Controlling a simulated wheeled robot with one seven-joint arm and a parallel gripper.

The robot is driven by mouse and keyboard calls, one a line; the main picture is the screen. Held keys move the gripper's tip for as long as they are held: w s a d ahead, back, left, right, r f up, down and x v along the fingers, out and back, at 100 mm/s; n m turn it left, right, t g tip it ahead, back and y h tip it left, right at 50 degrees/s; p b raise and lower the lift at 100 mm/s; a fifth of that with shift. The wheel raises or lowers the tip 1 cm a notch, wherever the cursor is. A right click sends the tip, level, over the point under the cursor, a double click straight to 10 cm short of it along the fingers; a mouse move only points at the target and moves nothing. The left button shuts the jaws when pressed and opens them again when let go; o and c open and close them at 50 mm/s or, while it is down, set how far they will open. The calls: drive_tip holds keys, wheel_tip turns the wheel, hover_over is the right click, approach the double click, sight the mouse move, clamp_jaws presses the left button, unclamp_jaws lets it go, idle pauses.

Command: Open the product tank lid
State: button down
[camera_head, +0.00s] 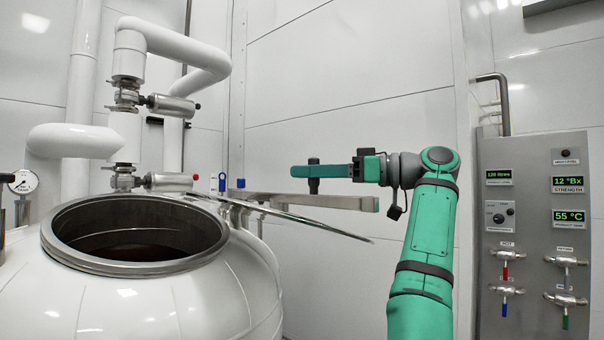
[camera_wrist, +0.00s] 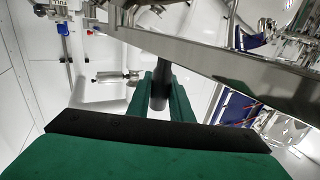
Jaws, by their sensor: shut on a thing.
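The product tank (camera_head: 200,295) is a white vessel at the left with a round metal-rimmed opening (camera_head: 140,268). The opening is uncovered and its dark inside shows. The lid (camera_head: 335,231) shows nearly edge-on as a thin, tilted metal disc to the right of the opening. A metal bar (camera_head: 345,202) runs above the lid and carries an upright black handle (camera_head: 313,186). My gripper (camera_head: 314,170) is shut on this handle, coming from the right. In the wrist view the green fingers (camera_wrist: 160,100) close around the black handle (camera_wrist: 161,70), beside the bar (camera_wrist: 225,65).
White pipes (camera_head: 125,90) with valves rise behind the tank. A control panel (camera_head: 530,230) with displays and small taps stands at the right. Small blue and red-topped fittings (camera_head: 222,182) sit near the hinge side.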

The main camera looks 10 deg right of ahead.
drive_tip(key=shift+d+r, duration=0.4)
drive_tip(key=shift+d, duration=0.05)
drive_tip(key=shift+w, duration=0.15)
drive_tip(key=shift+g+y, duration=0.3)
drive_tip(key=shift+d, duration=0.2)
drive_tip(key=c, duration=1.6)
unclamp_jaws()
drive_tip(key=shift+s, duration=0.3)
drive_tip(key=shift+w+a+f, duration=0.15)
drive_tip(key=shift+w, duration=0.05)
